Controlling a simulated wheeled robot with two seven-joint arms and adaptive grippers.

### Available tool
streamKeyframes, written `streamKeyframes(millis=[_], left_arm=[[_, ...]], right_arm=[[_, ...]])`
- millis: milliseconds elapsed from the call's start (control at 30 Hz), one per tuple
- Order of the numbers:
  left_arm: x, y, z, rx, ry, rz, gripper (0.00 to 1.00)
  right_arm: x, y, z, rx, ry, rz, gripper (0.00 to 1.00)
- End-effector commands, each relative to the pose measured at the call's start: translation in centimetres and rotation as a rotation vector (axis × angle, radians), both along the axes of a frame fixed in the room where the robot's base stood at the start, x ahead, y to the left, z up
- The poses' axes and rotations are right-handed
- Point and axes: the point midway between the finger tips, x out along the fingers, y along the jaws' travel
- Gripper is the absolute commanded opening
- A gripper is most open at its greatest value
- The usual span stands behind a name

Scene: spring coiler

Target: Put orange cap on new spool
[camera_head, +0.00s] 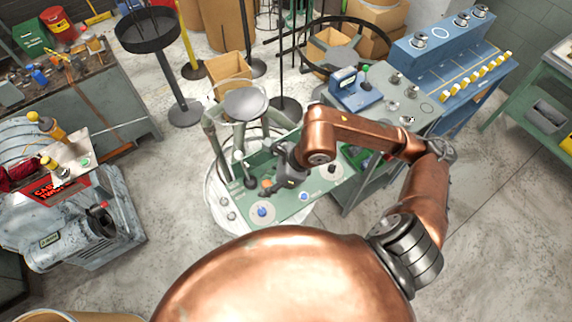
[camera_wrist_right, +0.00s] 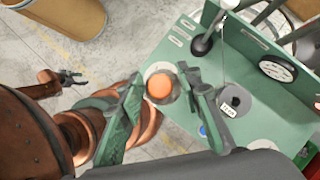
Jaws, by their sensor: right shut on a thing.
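The orange cap (camera_wrist_right: 160,87) sits between the fingertips of my right gripper (camera_wrist_right: 162,80) in the right wrist view, and the gripper is shut on it. A pale round plate shows behind the cap; whether they touch I cannot tell. In the head view the right gripper (camera_head: 280,180) is over the green machine deck, with the cap (camera_head: 266,184) small at its tip. A grey ring-shaped piece with a white label (camera_wrist_right: 235,100) lies on the deck to the right of the gripper; I cannot tell if it is the new spool. My left gripper (camera_wrist_right: 72,78) is small in the wrist view, looking open and empty.
The green deck (camera_head: 289,211) bears a pale disc with a blue centre (camera_head: 262,211) and a black knob (camera_wrist_right: 204,44). A blue bench (camera_head: 440,75) stands at the back right. A grey machine (camera_head: 80,230) stands at the left, with open floor between.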

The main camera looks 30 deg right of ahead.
Motion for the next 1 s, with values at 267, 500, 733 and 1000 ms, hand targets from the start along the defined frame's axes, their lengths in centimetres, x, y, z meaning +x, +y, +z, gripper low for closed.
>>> streamKeyframes(millis=[267, 500, 733, 1000], left_arm=[[0.2, 0.1, 0.7, 0.001, -0.002, 0.0, 0.4], [0.4, 0.1, 1.5, 0.001, -0.005, 0.0, 0.4], [0.6, 0.1, 2.2, 0.001, -0.008, 0.0, 0.4], [0.7, 0.0, 2.5, 0.001, -0.01, -0.001, 0.4]], right_arm=[[0.7, -0.6, 0.8, 0.002, 0.005, -0.117, 0.04], [3.1, -5.1, -1.6, 0.0, 0.011, -0.117, 0.04], [5.3, -9.1, -4.9, 0.002, 0.011, -0.115, 0.04], [6.5, -11.2, -7.7, 0.002, 0.004, -0.113, 0.04]])
